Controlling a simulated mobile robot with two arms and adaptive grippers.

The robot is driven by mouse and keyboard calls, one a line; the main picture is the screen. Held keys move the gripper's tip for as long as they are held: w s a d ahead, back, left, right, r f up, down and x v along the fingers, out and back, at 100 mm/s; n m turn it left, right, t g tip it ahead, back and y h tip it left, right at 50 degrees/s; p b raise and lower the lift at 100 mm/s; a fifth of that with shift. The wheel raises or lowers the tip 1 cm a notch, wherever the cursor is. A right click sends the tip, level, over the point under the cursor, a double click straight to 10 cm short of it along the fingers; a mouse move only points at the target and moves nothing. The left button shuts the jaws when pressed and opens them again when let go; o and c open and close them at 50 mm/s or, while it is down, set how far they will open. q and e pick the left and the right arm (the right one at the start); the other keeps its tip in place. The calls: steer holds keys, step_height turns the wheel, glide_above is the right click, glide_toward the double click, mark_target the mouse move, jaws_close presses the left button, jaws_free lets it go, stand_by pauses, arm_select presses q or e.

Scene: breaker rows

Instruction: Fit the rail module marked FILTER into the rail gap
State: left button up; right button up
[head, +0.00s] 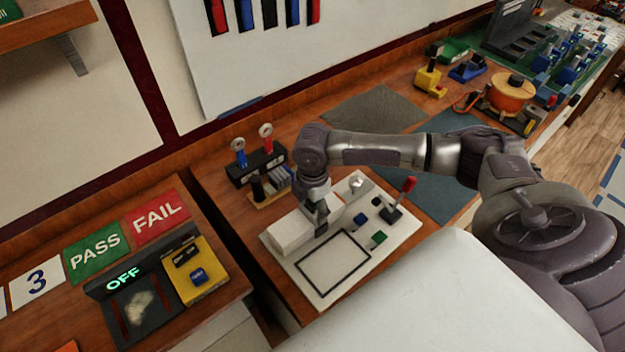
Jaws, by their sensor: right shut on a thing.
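My right gripper (321,225) points down over the white board (301,277) on the wooden bench. It is shut on a small piece, mostly hidden by the fingers; no FILTER mark can be read on it. A long white block (291,234) lies on the board, just left of and behind the gripper. I cannot make out the rail gap; the gripper and arm cover part of that area. A dark rack (243,172) with several upright pieces stands left of the board. My left gripper is not in view.
Left, past a gap between benches, are a display reading OFF (122,279) and PASS and FAIL signs.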

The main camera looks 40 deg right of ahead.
steer(key=o, duration=1.3)
step_height(320, 180, up, 12)
steer(key=shift+f, duration=0.1)
